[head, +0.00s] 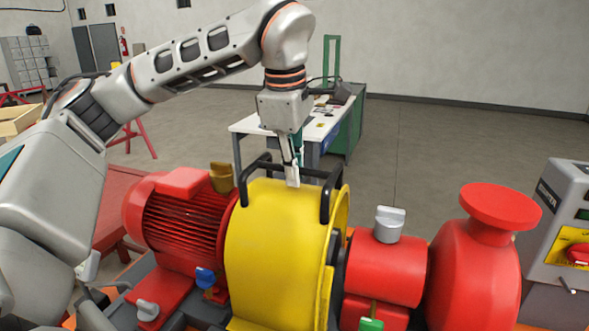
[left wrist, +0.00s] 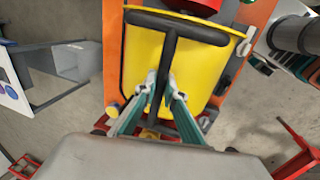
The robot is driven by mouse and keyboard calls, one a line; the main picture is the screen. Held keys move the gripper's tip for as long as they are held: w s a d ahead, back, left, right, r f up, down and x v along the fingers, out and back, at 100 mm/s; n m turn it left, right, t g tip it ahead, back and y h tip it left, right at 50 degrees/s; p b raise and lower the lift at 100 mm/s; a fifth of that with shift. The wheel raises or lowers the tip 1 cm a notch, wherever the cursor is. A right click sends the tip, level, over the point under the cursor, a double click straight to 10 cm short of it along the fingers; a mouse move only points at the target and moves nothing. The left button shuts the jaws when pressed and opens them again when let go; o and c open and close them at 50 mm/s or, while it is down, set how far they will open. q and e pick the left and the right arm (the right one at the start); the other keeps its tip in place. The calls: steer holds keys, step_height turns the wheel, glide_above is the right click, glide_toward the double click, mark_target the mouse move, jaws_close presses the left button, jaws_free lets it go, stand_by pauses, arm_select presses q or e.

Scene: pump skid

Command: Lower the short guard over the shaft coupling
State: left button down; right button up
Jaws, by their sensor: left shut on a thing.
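The yellow guard (head: 275,255) is a curved cover with black bar handles (head: 328,195) on top. It stands between the red motor (head: 185,215) and the red bearing housing (head: 385,270). My left gripper (head: 292,178) is above the guard, shut on its black middle handle bar. In the left wrist view, the fingers (left wrist: 163,92) close around the black T-shaped handle (left wrist: 170,48), with the yellow guard (left wrist: 140,65) below. The shaft coupling is hidden by the guard. I cannot tell whether the guard touches the base. My right gripper is not in view.
The red pump (head: 475,265) with its round flange stands on the right, beside a grey control box (head: 565,225). A workbench (head: 250,124) stands behind.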

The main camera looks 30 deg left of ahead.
arm_select(q)
steer(key=shift+d+f, duration=0.15)
steer(key=shift+f, duration=0.15)
stand_by(0.5)
steer(key=c, duration=2)
jaws_free()
steer(key=shift+c, duration=0.2)
steer(key=shift+s, duration=0.15)
steer(key=shift+f, duration=0.15)
steer(key=v, duration=1.2)
